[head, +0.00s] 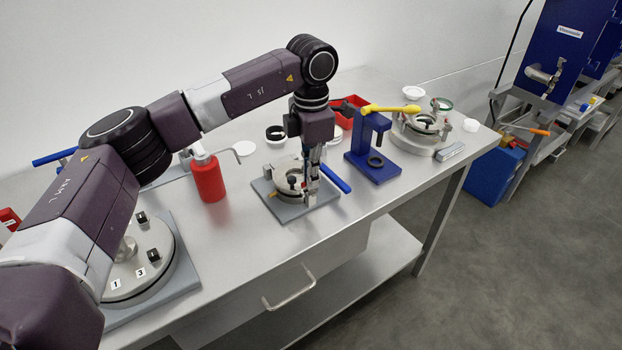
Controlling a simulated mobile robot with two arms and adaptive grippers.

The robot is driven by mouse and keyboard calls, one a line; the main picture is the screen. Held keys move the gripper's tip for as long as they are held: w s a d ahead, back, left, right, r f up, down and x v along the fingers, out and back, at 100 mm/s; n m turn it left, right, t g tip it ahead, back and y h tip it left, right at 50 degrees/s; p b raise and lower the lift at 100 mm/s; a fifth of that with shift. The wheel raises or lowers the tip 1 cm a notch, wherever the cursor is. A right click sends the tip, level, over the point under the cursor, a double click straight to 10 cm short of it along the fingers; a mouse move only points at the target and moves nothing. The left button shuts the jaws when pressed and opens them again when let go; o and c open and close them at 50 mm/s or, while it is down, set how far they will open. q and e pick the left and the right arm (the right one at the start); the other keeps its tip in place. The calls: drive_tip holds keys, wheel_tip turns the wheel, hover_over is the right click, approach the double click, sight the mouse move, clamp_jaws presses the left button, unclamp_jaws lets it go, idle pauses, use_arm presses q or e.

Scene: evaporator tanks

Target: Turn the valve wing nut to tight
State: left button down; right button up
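A round metal valve fixture (286,172) sits on a small grey base plate (291,213) near the middle of the table. A small dark part that looks like the wing nut (293,180) shows on the fixture's front right side, but it is too small to tell its angle. My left gripper (311,192) points down at the right side of the fixture, close to this dark part. Its fingers partly cover the fixture's right side. I cannot tell whether they touch the nut or how far apart they are. My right gripper is out of view.
A red bottle (208,180) stands left of the fixture. A blue press with a yellow lever (372,165) stands to its right, with another round metal fixture (420,130) beyond. A disc with black knobs (150,262) lies front left. The table's front edge is close.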

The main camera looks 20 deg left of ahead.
use_arm(q)
drive_tip(key=m, duration=0.4)
drive_tip(key=shift+w+r+m+b, duration=0.1)
drive_tip(key=shift+m+b, duration=0.2)
drive_tip(key=shift+b, duration=0.1)
drive_tip(key=m, duration=0.4)
drive_tip(key=shift+m, duration=0.3)
drive_tip(key=c, duration=2.2)
unclamp_jaws()
drive_tip(key=shift+o, duration=0.2)
wheel_tip(320, 180, up, 12)
